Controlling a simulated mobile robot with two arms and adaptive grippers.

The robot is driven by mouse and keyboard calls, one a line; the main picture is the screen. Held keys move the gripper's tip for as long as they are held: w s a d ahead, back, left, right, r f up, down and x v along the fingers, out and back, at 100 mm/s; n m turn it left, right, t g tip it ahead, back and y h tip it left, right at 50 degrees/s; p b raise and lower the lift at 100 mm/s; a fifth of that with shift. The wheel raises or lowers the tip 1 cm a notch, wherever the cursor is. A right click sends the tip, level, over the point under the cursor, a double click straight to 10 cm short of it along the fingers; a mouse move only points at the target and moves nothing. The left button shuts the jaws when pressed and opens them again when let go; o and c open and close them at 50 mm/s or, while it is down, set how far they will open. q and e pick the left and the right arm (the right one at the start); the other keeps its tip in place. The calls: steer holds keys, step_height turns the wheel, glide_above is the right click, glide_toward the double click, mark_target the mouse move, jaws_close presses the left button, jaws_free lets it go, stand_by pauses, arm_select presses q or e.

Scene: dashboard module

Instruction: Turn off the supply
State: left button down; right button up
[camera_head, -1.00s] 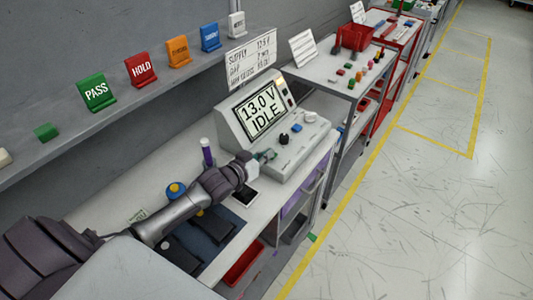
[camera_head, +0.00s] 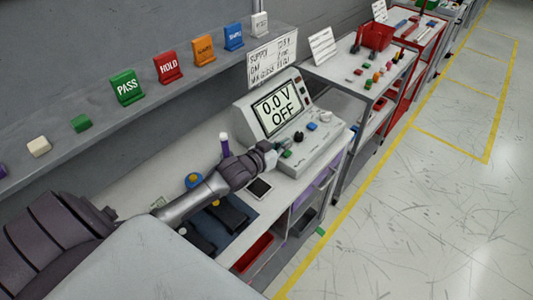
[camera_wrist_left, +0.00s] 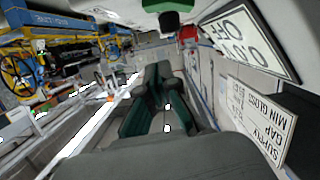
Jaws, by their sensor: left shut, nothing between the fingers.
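The supply (camera_head: 262,124) is a light grey console on the workbench. Its screen (camera_head: 281,108) reads "0.0 V OFF"; part of the screen also shows upside down in the left wrist view (camera_wrist_left: 247,38). Its sloped front panel carries a black knob (camera_head: 298,137), a blue button (camera_head: 312,127) and a white round knob (camera_head: 325,116). My left gripper (camera_head: 280,151) is at the left end of this panel, its fingers shut and empty. In the left wrist view the closed fingers (camera_wrist_left: 158,112) point ahead. Whether they touch a control I cannot tell. My right gripper is not in view.
A notice card (camera_head: 272,58) stands behind the supply. A phone-like black device (camera_head: 258,189) and a purple bottle (camera_head: 224,145) are near my left arm. Coloured signs, including green PASS (camera_head: 127,87), line the shelf. Open floor lies at right.

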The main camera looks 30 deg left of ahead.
arm_select(q)
steer(key=d+b+v, duration=0.1)
steer(key=v, duration=0.8)
steer(key=shift+s+a+f+b, duration=0.2)
steer(key=shift+s+b, duration=0.1)
steer(key=shift+b, duration=0.1)
steer(key=shift+a, duration=0.1)
